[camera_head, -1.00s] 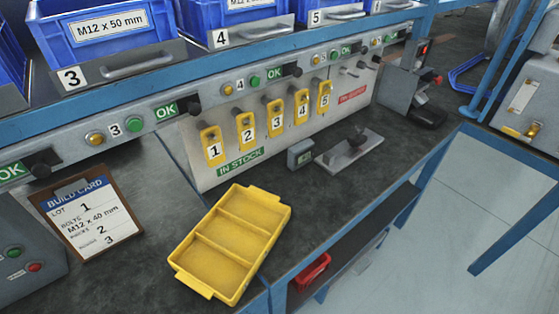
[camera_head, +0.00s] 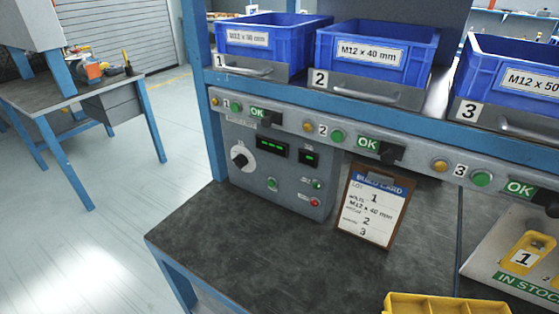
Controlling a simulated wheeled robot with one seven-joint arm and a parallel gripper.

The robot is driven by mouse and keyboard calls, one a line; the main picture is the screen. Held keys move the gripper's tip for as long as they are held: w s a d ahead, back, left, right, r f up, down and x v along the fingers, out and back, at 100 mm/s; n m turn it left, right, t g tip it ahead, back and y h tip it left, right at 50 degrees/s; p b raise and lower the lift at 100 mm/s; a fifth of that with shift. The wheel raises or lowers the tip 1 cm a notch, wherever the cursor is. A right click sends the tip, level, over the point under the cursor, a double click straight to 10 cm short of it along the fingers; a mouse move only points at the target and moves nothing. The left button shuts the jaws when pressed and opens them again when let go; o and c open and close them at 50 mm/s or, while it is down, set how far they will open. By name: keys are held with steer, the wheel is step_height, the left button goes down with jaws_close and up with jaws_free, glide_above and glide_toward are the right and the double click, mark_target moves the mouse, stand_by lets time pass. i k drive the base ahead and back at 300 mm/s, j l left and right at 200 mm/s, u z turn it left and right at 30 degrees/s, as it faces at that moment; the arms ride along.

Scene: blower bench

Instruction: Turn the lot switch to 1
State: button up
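A grey control box (camera_head: 275,165) stands at the back left of the bench, under the bin shelf. On its left side is a black rotary knob (camera_head: 240,157) on a round white dial; this looks like the lot switch. The dial marks are too small to read, so I cannot tell its setting. Two dark displays with green digits sit right of the knob. The build card (camera_head: 374,210) on a brown clipboard leans to the right of the box and reads lot 1, M12 x 40 mm. My gripper is not in view.
Blue bins (camera_head: 375,52) numbered 1 to 3 stand on the shelf above a rail with buttons and OK signs. A yellow divided tray (camera_head: 445,303) is at the bottom right. The dark benchtop (camera_head: 255,240) before the box is clear. Another bench (camera_head: 70,92) stands at far left.

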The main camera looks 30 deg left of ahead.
mark_target(240, 162)
steer(key=i+j+u, duration=0.1)
steer(key=j, duration=0.3)
steer(key=i+j+u, duration=0.15)
steer(key=j, duration=0.25)
steer(key=i+j+u, duration=0.1)
steer(key=j, duration=0.25)
steer(key=i+j+u, duration=0.15)
steer(key=j, duration=0.25)
steer(key=i+j+u, duration=0.1)
steer(key=j, duration=0.25)
